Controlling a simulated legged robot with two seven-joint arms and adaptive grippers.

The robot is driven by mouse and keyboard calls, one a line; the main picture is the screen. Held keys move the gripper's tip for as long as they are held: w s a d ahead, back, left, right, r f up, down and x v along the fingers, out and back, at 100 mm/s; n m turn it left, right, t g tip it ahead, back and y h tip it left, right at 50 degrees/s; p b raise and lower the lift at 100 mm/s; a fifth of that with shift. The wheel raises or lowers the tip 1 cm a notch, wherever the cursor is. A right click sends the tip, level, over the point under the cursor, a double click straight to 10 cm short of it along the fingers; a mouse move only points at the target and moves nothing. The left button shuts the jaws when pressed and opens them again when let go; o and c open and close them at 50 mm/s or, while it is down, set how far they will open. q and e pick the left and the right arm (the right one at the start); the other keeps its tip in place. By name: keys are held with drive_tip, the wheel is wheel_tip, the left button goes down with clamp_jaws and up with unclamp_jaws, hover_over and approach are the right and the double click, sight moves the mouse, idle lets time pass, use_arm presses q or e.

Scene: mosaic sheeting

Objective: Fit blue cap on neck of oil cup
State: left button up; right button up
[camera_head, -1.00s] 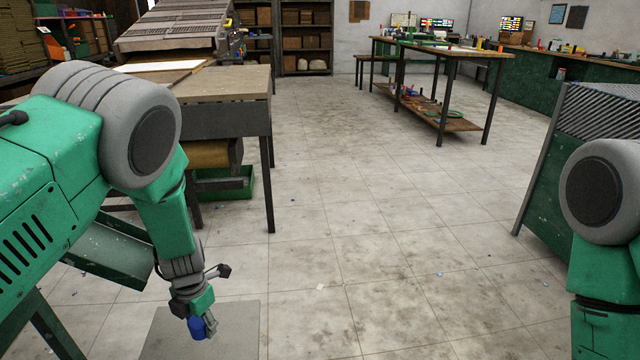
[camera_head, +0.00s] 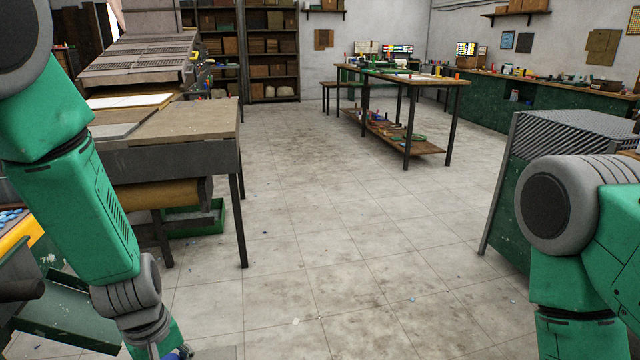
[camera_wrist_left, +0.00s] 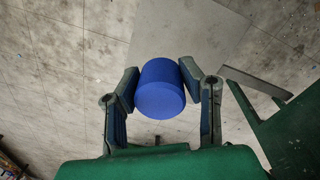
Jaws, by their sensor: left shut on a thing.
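The blue cap (camera_wrist_left: 161,88) is a short blue cylinder in the left wrist view. My left gripper (camera_wrist_left: 160,86) is shut on it, one finger on each side, and holds it above the floor. In the head view my left arm reaches down at the lower left, and its gripper is mostly cut off by the bottom edge. My right arm shows at the right of the head view, but its gripper is out of frame. I see no oil cup in either view.
A wooden-topped bench (camera_head: 190,122) stands at the left. A green cabinet with a ribbed top (camera_head: 560,130) stands at the right. A long table (camera_head: 400,75) is at the back. Open tiled floor (camera_head: 330,230) lies between them. A grey plate (camera_wrist_left: 185,30) is below the cap.

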use_arm(q)
drive_tip(key=s+d+r+m+p, duration=0.2)
drive_tip(key=s+r+m, duration=0.3)
drive_tip(key=m, duration=0.4)
drive_tip(key=w+a+f+n+b, duration=0.2)
drive_tip(key=w+f+n+b, duration=0.1)
drive_tip(key=f+n, duration=0.4)
drive_tip(key=w+a+f+n+b, duration=0.3)
drive_tip(key=w+f+n, duration=0.3)
drive_tip(key=n, duration=0.8)
drive_tip(key=w+a+f+n+y+b, duration=0.1)
drive_tip(key=w+a+f+n+b, duration=0.1)
drive_tip(key=f+n, duration=0.6)
drive_tip(key=shift+w+a+f+n+b, duration=0.2)
drive_tip(key=shift+w+a+n+b, duration=0.35)
drive_tip(key=shift+w+n, duration=0.95)
drive_tip(key=shift+s+a, duration=0.1)
drive_tip(key=shift+s, duration=0.1)
wheel_tip(320, 180, down, 9)
drive_tip(key=b, duration=0.3)
drive_tip(key=shift+f, duration=0.35)
